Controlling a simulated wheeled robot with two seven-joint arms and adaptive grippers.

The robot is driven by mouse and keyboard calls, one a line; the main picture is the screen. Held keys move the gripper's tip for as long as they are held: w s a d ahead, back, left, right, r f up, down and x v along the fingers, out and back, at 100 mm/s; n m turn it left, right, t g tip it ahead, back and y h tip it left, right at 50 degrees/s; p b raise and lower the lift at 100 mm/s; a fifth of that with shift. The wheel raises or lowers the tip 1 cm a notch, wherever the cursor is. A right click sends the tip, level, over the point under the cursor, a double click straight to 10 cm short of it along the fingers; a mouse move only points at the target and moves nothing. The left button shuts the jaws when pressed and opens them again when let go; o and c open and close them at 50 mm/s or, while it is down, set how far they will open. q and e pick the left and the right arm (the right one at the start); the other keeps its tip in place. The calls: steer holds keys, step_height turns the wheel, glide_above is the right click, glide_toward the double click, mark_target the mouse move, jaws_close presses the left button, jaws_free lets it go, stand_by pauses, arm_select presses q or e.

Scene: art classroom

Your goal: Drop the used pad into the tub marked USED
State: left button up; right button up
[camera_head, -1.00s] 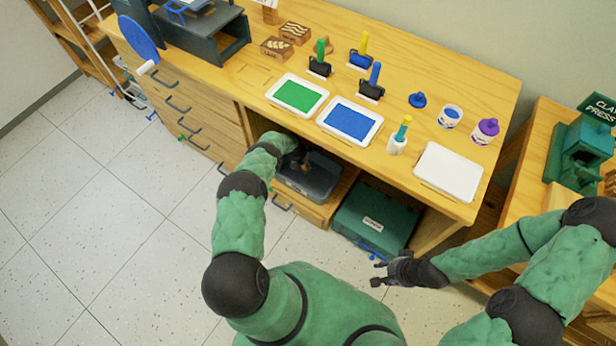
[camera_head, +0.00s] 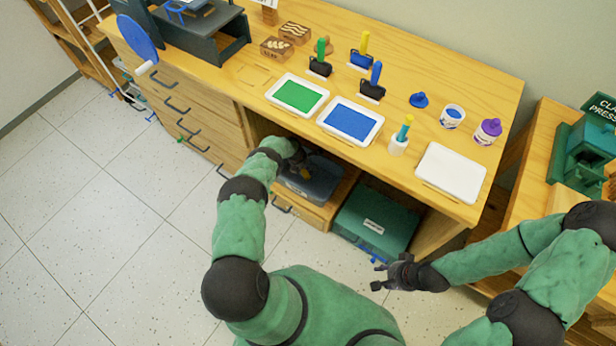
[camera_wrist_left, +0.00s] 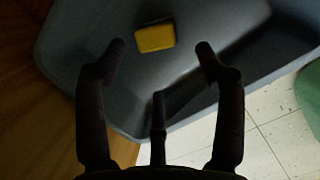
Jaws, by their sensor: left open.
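The used pad is a small yellow block (camera_wrist_left: 155,37), seen in the left wrist view lying inside a dark grey tub (camera_wrist_left: 225,22), apart from both fingers. In the head view the tub (camera_head: 322,186) stands on the low wooden shelf under the desk. I cannot read a USED mark on it. My left gripper (camera_wrist_left: 161,47) is open and empty above the tub, its fingers spread on either side below the pad in the picture. In the head view the left hand is dark and partly hidden by its wrist. My right gripper (camera_head: 377,277) is open and empty in front of the desk.
A green box (camera_head: 352,215) with a label stands right of the tub. The desk top (camera_head: 270,45) overhangs both. It carries a green ink tray (camera_head: 297,95), a blue ink tray (camera_head: 349,121), a white tray (camera_head: 451,172) and rollers. The floor at left is clear.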

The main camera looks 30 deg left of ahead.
arm_select(q)
steer(key=v, duration=0.5)
steer(key=s+a, duration=0.4)
steer(key=s, duration=0.7)
steer(key=shift+s, duration=0.15)
steer(key=shift+r+p, duration=1.8)
steer(key=shift+r, duration=0.2)
steer(key=shift+a, duration=0.1)
stand_by(0.3)
